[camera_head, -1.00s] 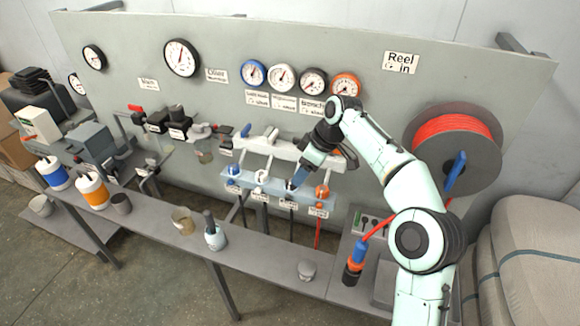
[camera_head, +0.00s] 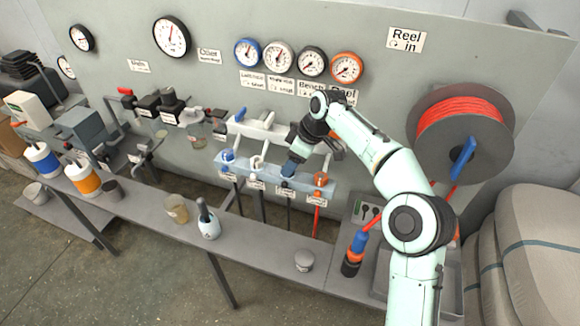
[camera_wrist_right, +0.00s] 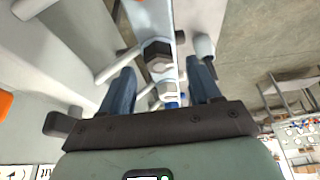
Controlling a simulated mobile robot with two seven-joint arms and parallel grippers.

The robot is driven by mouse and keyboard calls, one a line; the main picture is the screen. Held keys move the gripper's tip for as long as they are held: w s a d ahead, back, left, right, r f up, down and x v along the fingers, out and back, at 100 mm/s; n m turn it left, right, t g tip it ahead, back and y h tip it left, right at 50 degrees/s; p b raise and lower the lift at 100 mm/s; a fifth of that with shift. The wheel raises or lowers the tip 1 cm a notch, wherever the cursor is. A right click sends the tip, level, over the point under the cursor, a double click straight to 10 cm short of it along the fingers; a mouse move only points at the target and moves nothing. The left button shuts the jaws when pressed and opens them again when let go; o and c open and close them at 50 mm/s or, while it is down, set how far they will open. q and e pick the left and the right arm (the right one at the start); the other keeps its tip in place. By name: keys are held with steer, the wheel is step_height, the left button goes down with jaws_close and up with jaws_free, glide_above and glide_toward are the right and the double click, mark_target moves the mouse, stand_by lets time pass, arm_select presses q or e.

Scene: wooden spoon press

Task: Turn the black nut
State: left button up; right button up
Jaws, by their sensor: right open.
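The black nut (camera_wrist_right: 157,52) shows in the right wrist view as a dark hexagonal piece on a pale bar, just beyond the fingertips and in line with the gap between them. My right gripper (camera_wrist_right: 163,72) is open, its two blue fingers standing apart. In the head view, the right gripper (camera_head: 290,169) points down at the third fitting of the row, between the white and orange ones, and largely hides the black nut there. I cannot tell whether a finger touches it. My left gripper is not in view.
A white nut (camera_wrist_right: 167,91) sits close by in the wrist view. In the head view, the orange fitting (camera_head: 320,180) is right of the gripper and the white fitting (camera_head: 257,163) left. A bench (camera_head: 255,255) with cups runs below; a red hose reel (camera_head: 460,130) hangs right.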

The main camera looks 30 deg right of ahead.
steer(key=shift+x, duration=0.95)
steer(key=c, duration=1)
steer(key=shift+c, duration=0.2)
